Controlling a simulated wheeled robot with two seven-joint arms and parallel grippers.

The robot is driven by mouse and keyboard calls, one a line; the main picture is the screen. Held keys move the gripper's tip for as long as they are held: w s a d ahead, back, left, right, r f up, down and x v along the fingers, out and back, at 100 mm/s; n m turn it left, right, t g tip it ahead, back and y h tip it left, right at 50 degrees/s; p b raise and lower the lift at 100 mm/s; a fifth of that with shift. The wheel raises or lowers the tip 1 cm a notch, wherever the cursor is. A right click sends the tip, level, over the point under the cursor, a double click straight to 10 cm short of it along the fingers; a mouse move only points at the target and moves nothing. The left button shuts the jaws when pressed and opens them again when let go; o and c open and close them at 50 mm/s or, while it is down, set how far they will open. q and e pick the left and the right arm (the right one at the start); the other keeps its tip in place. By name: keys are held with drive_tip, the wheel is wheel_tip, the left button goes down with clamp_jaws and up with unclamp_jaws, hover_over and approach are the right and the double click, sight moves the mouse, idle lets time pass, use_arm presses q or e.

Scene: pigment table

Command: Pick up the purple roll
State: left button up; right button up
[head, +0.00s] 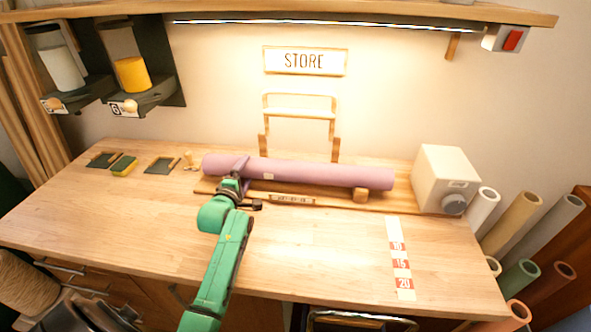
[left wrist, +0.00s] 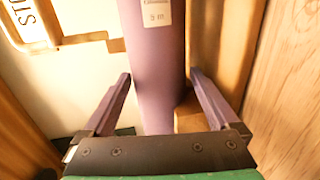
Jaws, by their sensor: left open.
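The purple roll (head: 310,172) lies lengthwise on a low wooden stand (head: 330,198) at the back of the table. It also shows in the left wrist view (left wrist: 158,70), with a small white label on it. My left gripper (head: 240,168) is at the left part of the roll. In the left wrist view, the fingers of my left gripper (left wrist: 160,90) are open, one on each side of the roll, with a gap visible on the left side. My right gripper is not in view.
A white box with a grey knob (head: 445,178) stands right of the roll. A ruler strip (head: 400,260) lies on the front right. A green-yellow sponge (head: 124,166) and dark pads (head: 162,165) lie at the left. Several coloured rolls (head: 520,275) stand off the right edge. The table's front is mostly clear.

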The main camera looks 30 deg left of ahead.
use_arm(q)
drive_tip(key=shift+r+x, duration=0.2)
drive_tip(key=shift+x, duration=1.05)
drive_tip(key=shift+w+a+f, duration=0.1)
drive_tip(key=shift+w+f, duration=0.15)
drive_tip(key=shift+w, duration=0.15)
drive_tip(key=c, duration=1.4)
drive_tip(key=shift+r, duration=0.1)
clamp_jaws()
drive_tip(key=shift+r, duration=0.1)
